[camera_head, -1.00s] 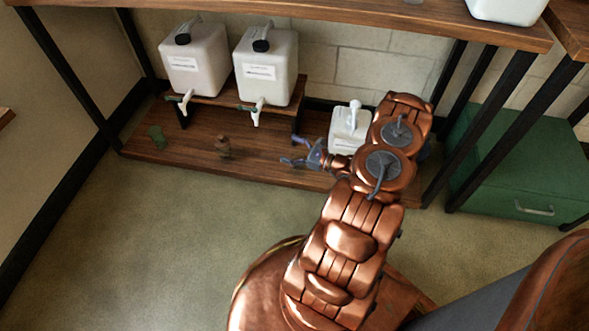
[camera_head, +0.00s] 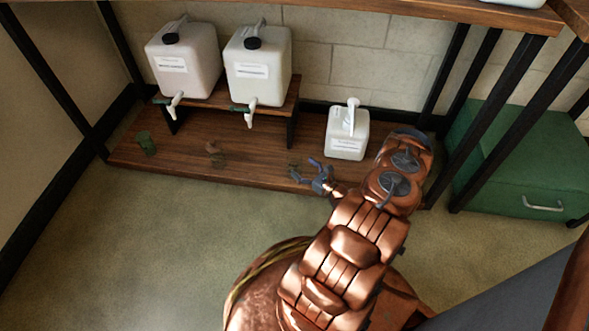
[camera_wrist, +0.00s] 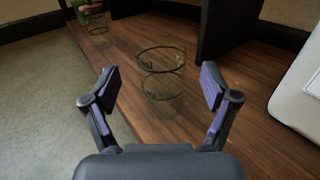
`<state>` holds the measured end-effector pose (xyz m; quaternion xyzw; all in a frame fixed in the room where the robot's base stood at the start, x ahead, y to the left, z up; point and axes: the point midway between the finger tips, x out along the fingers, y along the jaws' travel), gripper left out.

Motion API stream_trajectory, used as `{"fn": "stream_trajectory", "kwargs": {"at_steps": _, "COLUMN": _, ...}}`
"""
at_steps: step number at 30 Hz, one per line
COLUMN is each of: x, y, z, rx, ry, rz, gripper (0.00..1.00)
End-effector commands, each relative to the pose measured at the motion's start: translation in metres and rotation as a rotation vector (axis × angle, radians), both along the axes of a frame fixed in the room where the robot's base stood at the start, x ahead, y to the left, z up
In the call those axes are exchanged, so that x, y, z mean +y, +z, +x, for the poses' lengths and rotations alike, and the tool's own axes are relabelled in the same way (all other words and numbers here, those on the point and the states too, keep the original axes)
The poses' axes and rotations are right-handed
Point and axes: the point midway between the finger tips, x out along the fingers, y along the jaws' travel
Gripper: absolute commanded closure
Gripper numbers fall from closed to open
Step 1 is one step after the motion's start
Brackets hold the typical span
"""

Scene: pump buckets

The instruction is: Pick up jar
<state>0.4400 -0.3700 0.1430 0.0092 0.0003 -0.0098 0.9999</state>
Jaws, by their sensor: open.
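A clear glass jar (camera_wrist: 161,82) with dark bands stands upright on the wooden shelf in the wrist view. It is close to the shelf's left edge and just ahead of my gripper (camera_wrist: 155,82). My gripper's fingers are spread, with the jar beyond and between the tips, and nothing is held. In the head view my gripper (camera_head: 308,172) is low by the shelf's front edge; the jar there cannot be told clearly from the fingers. A brownish see-through jar (camera_head: 216,154) and a green jar (camera_head: 147,143) stand farther left on the shelf.
Two white canisters with taps (camera_head: 183,62) (camera_head: 258,64) stand on a small riser (camera_head: 205,98). A white pump bottle (camera_head: 347,135) stands behind my gripper. The riser's black leg (camera_wrist: 228,30) is beyond the jar. A green cabinet (camera_head: 510,165) is at right; floor at left is clear.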

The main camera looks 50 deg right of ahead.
Motion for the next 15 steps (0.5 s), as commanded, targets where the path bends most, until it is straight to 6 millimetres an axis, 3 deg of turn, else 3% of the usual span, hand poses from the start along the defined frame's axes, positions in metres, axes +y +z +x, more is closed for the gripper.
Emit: {"fn": "stream_trajectory", "kwargs": {"at_steps": 15, "x": -0.003, "y": -0.008, "z": 0.036, "rx": -0.001, "ry": 0.0, "rz": -0.002, "gripper": 0.14}}
